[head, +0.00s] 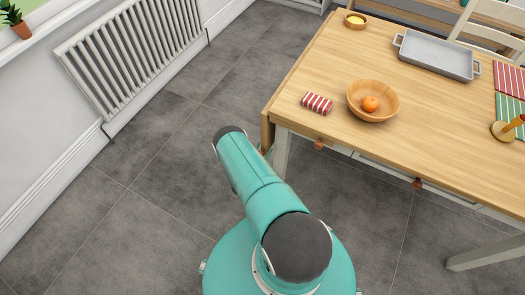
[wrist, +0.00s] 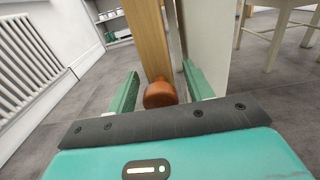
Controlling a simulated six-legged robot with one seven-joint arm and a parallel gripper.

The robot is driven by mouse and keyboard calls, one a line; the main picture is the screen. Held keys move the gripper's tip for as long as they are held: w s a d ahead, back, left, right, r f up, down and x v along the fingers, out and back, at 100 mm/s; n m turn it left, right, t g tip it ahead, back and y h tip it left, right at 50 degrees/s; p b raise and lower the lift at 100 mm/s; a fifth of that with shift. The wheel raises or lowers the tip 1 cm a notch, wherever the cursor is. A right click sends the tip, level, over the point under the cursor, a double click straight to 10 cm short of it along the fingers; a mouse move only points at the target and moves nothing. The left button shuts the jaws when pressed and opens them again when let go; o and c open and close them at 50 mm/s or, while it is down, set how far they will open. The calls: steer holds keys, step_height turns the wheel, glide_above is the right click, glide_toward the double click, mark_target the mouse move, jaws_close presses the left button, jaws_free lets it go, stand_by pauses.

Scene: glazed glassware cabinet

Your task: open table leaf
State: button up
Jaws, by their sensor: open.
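The wooden table (head: 330,65) stands at the right in the head view. Its folded-down leaf shows as a narrow wooden strip (head: 266,132) at the table's left end. In the wrist view the leaf (wrist: 148,38) hangs upright, seen nearly edge-on, beside a white table leg (wrist: 207,50). A round reddish-brown knob (wrist: 160,94) sits low on the leaf. My gripper (wrist: 161,70) is open, with one green finger on each side of the knob. I cannot tell whether either finger touches it. In the head view my arm hides the gripper.
A white radiator (head: 130,50) lines the left wall. The tiled floor between radiator and table is clear.

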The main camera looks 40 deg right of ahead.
jaws_close()
steer(key=shift+w+a, duration=0.1)
stand_by(0.3)
